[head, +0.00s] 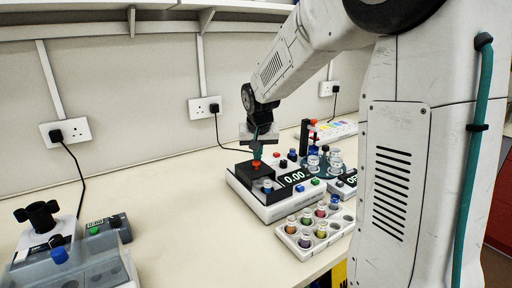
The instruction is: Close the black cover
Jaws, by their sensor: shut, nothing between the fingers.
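The black cover (253,176) is a dark block with an orange knob (256,164) on top. It sits on the left part of a white instrument (285,188) whose display reads 0.00. My gripper (258,156) is shut and points down, with its tips directly above or touching the orange knob; I cannot tell which. Its fingers are small and partly dark in this view. A small vial with a blue cap (267,186) stands at the cover's front right. The inside of the cover is hidden.
A white rack (283,236) of several coloured vials stands in front. A round holder with clear-topped vials (335,160) is to the right.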

